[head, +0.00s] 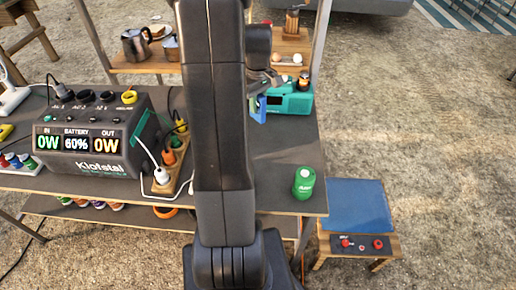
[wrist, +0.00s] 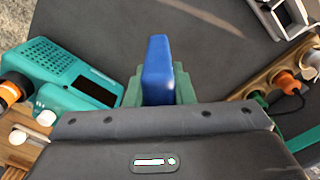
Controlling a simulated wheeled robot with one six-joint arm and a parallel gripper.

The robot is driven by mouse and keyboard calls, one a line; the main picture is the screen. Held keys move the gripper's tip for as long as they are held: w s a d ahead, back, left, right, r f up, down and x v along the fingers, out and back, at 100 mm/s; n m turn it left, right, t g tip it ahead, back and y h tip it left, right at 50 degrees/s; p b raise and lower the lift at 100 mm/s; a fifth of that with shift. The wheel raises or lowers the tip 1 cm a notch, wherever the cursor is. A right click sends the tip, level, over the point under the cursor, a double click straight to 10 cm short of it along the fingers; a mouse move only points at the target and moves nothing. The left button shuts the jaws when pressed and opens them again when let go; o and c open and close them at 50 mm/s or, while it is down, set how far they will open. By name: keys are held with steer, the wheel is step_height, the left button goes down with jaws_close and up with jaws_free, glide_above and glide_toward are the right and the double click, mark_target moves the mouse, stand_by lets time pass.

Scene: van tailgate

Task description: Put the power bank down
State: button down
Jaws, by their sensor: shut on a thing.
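The power bank (wrist: 157,66) is a blue slab. My gripper (wrist: 160,90) is shut on it, with greenish fingers on both sides, and the slab sticks out beyond them over the dark table top (wrist: 120,25). In the head view the blue power bank (head: 259,110) shows just right of my arm, in front of the teal radio. My gripper (head: 257,92) is partly hidden there by my arm. I cannot tell whether the power bank touches the table.
A teal radio (head: 292,99) stands close behind. A power station (head: 90,139) and a wooden socket strip (head: 173,168) stand left. A green bottle (head: 304,183) stands near the front right corner. Dark table top between bottle and radio is clear. A blue-topped stool (head: 358,205) is lower right.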

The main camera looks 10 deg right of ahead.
step_height(320, 180, down, 2)
steer(key=shift+f+b, duration=0.1)
steer(key=shift+b, duration=0.45)
step_height(320, 180, down, 10)
steer(key=shift+r, duration=0.1)
steer(key=shift+f, duration=0.25)
steer(key=c, duration=1.3)
jaws_free()
steer(key=shift+r, duration=0.1)
steer(key=shift+o, duration=0.2)
step_height(320, 180, up, 12)
steer(key=shift+r, duration=0.15)
